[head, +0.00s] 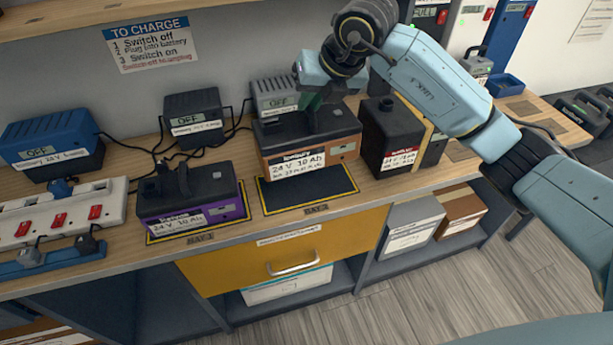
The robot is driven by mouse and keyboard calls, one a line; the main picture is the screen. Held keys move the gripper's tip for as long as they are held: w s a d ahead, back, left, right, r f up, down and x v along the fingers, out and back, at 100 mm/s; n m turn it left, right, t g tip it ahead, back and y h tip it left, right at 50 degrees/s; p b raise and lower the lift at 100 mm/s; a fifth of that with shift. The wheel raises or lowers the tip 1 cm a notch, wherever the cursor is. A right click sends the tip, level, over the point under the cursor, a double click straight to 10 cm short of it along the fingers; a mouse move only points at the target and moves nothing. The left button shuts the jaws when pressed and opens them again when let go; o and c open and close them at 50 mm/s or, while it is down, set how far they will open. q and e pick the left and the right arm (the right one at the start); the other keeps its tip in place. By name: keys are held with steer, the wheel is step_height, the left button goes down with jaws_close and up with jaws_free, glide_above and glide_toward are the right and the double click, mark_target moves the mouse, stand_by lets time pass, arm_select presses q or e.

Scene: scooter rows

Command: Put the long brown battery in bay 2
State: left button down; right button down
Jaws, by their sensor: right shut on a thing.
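The long brown battery (342,149) has a dark top, an orange-brown lower body and a label reading 24 V 10 Ah. My right gripper (318,98) is over its top and shut on it, with the fingertips partly hidden. The battery is level, at the back part of bay 2, a dark mat with a yellow outline (312,192). The mat's front part is bare. I cannot tell whether the battery touches the mat or hangs just above it. My left gripper is not in view.
A purple battery (190,205) sits in bay 1, to the left. A black and dark red battery (390,135) stands close on the right. Grey chargers (195,118) and cables are behind. A power strip (60,215) and blue charger (52,142) are at left.

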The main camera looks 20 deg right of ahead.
mark_target(314, 124)
step_height(314, 124, down, 4)
steer(key=shift+w+f, duration=0.1)
steer(key=shift+f, duration=1.15)
steer(key=shift+f+b, duration=0.4)
steer(key=shift+f, duration=1.1)
steer(key=c, duration=1.8)
jaws_free()
steer(key=shift+f, duration=0.2)
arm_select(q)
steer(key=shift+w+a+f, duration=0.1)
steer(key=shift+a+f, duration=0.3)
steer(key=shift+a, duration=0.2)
arm_select(e)
steer(key=o, duration=0.4)
steer(key=shift+c, duration=0.2)
steer(key=shift+r, duration=0.1)
